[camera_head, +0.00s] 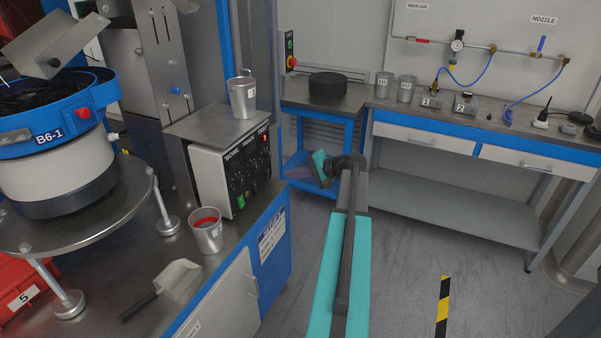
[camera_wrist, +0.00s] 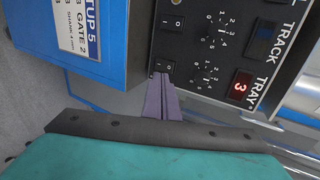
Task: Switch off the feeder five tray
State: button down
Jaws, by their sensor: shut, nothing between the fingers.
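The control box (camera_head: 230,170) stands on the left bench under a metal plate. In the wrist view its black panel (camera_wrist: 205,55) appears sideways, with a TRACK row and a TRAY row. The TRAY row has a lit red display (camera_wrist: 240,86) reading 3, a dial (camera_wrist: 210,80) and a black rocker switch (camera_wrist: 163,66). The TRACK row has a dark display (camera_wrist: 265,30) and its own rocker (camera_wrist: 172,22). My gripper's purple fingers (camera_wrist: 160,82) are shut and empty, their tips right at the TRAY rocker; contact cannot be told. My gripper also shows in the head view (camera_head: 298,166).
A cup with red inside (camera_head: 206,230) and a scoop (camera_head: 175,280) lie in front. Another cup (camera_head: 242,97) stands on the plate. A blue cabinet with a sign (camera_wrist: 75,40) is beside the panel.

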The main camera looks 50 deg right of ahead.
aim_at(268, 172)
jog(key=w, duration=0.1)
jog(key=w+a, duration=0.1)
jog(key=w, duration=0.1)
jog(key=w+f, duration=0.1)
jog(key=w, duration=0.1)
jog(key=shift+w+a+p, duration=0.15)
jog(key=shift+a+p, duration=0.05)
jog(key=shift+p, duration=0.1)
jog(key=shift+w+a+r, duration=0.1)
jog(key=shift+w+a, duration=0.05)
jog(key=shift+w, duration=0.5)
